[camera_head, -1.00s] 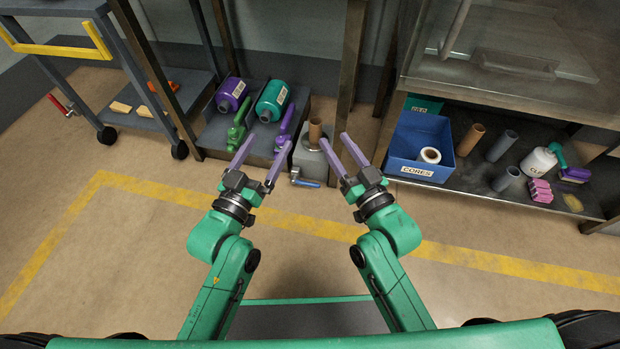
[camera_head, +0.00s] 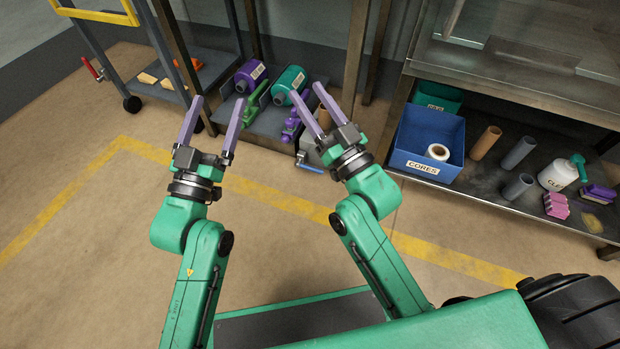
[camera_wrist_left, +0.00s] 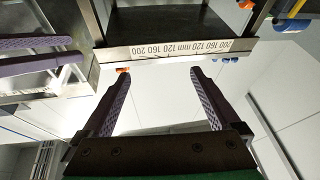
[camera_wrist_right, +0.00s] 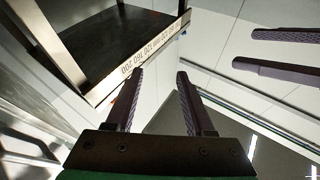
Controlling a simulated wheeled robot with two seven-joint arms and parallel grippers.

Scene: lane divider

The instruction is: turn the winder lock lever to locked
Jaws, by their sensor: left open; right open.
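A lever with a blue handle (camera_head: 310,168) sticks out low at the front of a pale grey unit (camera_head: 308,147), which I take to be the winder. A brown core (camera_head: 325,117) stands on the unit. My right gripper (camera_head: 306,90) is open and empty, and its hand hides much of the unit. My left gripper (camera_head: 218,100) is open and empty, to the left of the unit. Neither gripper touches the lever. Both wrist views look up past the empty fingers at a millimetre scale (camera_wrist_left: 192,48) and show no lever.
A blue bin marked CORES (camera_head: 428,142) sits on a low shelf at right with loose tubes and a white bottle (camera_head: 562,174). Purple and teal rolls (camera_head: 289,82) lie on the left shelf. The floor in front is open.

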